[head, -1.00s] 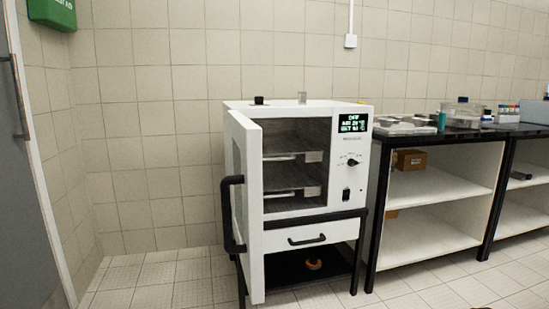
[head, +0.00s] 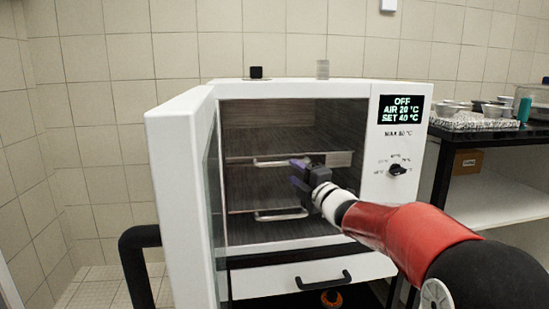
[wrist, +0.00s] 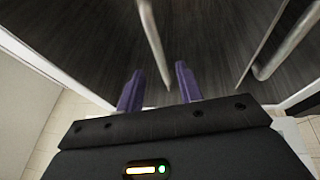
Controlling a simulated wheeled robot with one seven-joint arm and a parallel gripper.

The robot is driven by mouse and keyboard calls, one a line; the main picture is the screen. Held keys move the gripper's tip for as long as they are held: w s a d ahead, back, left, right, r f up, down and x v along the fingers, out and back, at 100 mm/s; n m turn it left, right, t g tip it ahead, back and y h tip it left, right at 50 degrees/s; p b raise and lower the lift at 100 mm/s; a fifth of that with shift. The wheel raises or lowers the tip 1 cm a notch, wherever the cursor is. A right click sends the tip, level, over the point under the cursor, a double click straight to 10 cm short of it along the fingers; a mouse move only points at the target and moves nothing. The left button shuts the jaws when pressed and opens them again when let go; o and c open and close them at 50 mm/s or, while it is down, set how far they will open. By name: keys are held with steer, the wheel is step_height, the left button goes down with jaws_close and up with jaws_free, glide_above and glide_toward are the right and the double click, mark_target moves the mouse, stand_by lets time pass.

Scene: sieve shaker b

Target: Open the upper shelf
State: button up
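The white oven (head: 365,130) stands open, showing two dark shelves one above the other. The upper shelf (head: 338,159) has a light front strip and a metal bar handle (head: 270,163). The lower shelf's handle (head: 280,216) is below it. My gripper (head: 299,172) is in the oven opening, by the right end of the upper handle. In the wrist view its two purple fingers (wrist: 159,86) are spread apart. A metal bar, seemingly the upper handle (wrist: 152,40), runs down between them in that view. I cannot tell whether it touches either finger. The other handle (wrist: 285,45) lies to the right.
The oven door (head: 180,200) is swung open to the left, with a black door handle (head: 138,265). A drawer (head: 315,280) is below the chamber. The control panel (head: 402,110) reads OFF. A bench with a tray (head: 470,123) stands at the right.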

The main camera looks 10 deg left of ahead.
mark_target(284, 164)
steer(key=shift+n+y, duration=0.3)
steer(key=p+x, duration=0.1)
steer(key=x, duration=0.7)
steer(key=shift+w+a+f, duration=0.1)
steer(key=shift+w+a, duration=0.2)
steer(key=shift+w, duration=0.05)
steer(key=shift+c, duration=0.4)
jaws_close()
